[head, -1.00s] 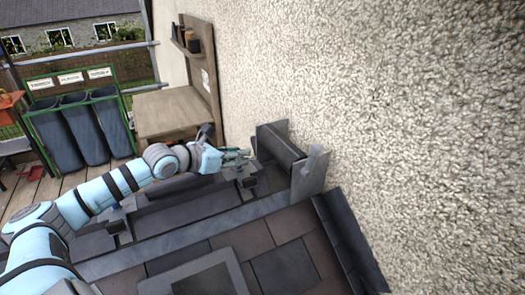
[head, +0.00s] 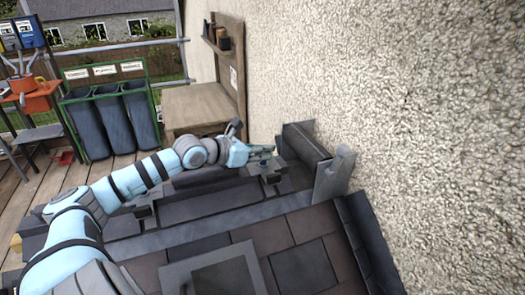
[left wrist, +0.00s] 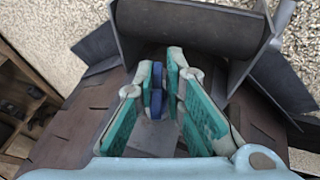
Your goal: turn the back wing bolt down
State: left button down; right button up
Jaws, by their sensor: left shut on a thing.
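My left gripper (head: 262,152) reaches in from the left to the far end of the dark roof fixture, near the wall. In the left wrist view its green-padded fingers (left wrist: 165,85) are closed on a narrow blue piece (left wrist: 157,76), which I take to be the back wing bolt. The bolt's lower part is hidden by the fingers. In the head view the dark clamp block (head: 271,173) sits just under the fingertips, and the bolt is too small to make out. My right gripper is in neither view.
A grey bracket with a dark roller (left wrist: 190,25) stands just beyond the fingertips. The rough wall (head: 420,110) rises close on the right. Brown tiles (head: 275,235) lie in front. A wooden bench (head: 200,105) and green-framed bins (head: 110,120) stand at the back left.

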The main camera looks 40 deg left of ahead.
pick_arm(q)
jog(key=shift+a+f+m+h+b, duration=0.2)
jog(key=shift+m+h+b, duration=0.65)
jog(key=shift+b, duration=1.2)
jog(key=shift+w+d+m+g+h+b, duration=0.1)
jog(key=shift+m+g+h+b, duration=0.25)
jog(key=shift+g+h, duration=0.1)
jog(key=shift+r+m+h, duration=0.2)
jog(key=shift+m+h, duration=0.2)
jog(key=shift+h, duration=0.1)
jog(key=shift+r+m+g+h+p, duration=0.15)
jog(key=shift+m+g+h+p, duration=0.35)
jog(key=shift+m+g+h, duration=1.25)
jog(key=shift+m+h, duration=0.35)
jog(key=shift+m, duration=0.2)
jog(key=c, duration=1.9)
grip_release()
jog(key=shift+o, duration=0.9)
jog(key=shift+w+f, duration=0.15)
jog(key=shift+f, duration=0.1)
